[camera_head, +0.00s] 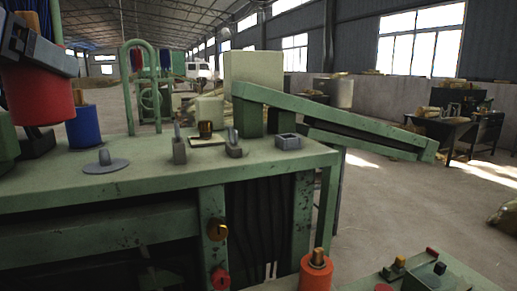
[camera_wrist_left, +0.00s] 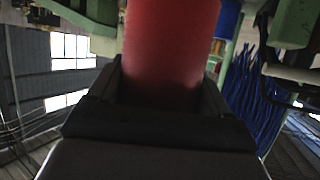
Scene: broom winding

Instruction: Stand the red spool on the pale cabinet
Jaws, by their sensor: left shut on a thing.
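The red spool (camera_head: 38,96) is at the left edge of the head view, raised beside the green machine's top. My left gripper (camera_head: 38,56) is shut on its upper part and partly hides it. In the left wrist view the red spool (camera_wrist_left: 165,50) fills the space between the dark fingers of my left gripper (camera_wrist_left: 162,92). A pale, box-shaped block (camera_head: 253,68), possibly the pale cabinet, stands at the back of the green machine; I cannot tell for sure. My right gripper is not in view.
The green machine top (camera_head: 160,165) carries a blue spool (camera_head: 85,127), a grey disc with a peg (camera_head: 105,163) and small metal fittings. A green hoop frame (camera_head: 128,90) rises behind. An orange spool (camera_head: 316,270) stands at the lower front. A sloping green beam (camera_head: 340,112) extends right.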

